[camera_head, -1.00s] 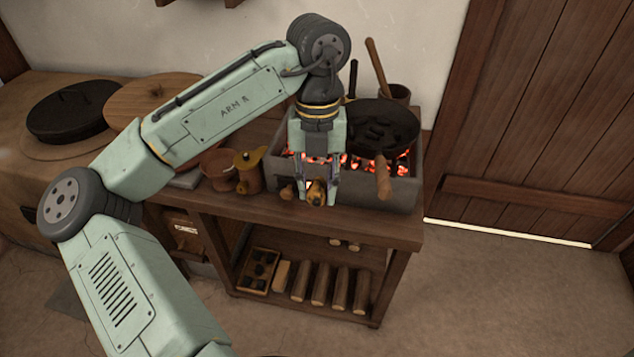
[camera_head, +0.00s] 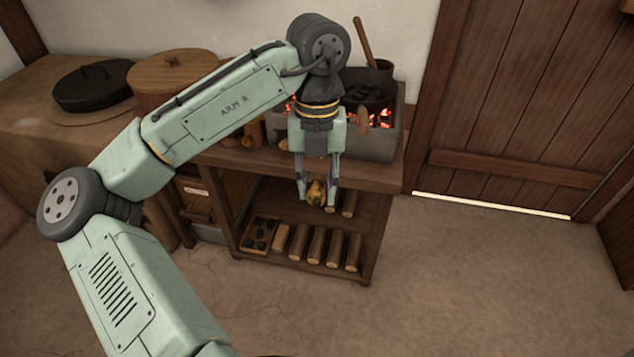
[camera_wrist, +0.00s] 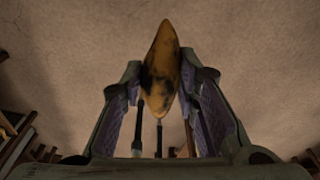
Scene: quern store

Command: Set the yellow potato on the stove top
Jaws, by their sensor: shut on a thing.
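The yellow potato (camera_head: 316,191), with dark patches, is between the fingertips of my gripper (camera_head: 318,196). In the wrist view the potato (camera_wrist: 160,65) sits pointed end up between the two finger pads, with floor behind it. My gripper is shut on it, pointing down in front of the wooden bench, clear of its front edge. A tan surface that looks like the stove top (camera_head: 28,122) is at the far left, with a black-lidded round pan or plate (camera_head: 93,88) on it.
A grey brazier with glowing coals (camera_head: 375,148) stands on the bench, a dark pan (camera_head: 368,88) over it. A wood-lidded pot (camera_head: 172,76) stands left of my forearm. Logs (camera_head: 316,246) lie on the lower shelf. The floor at right is clear.

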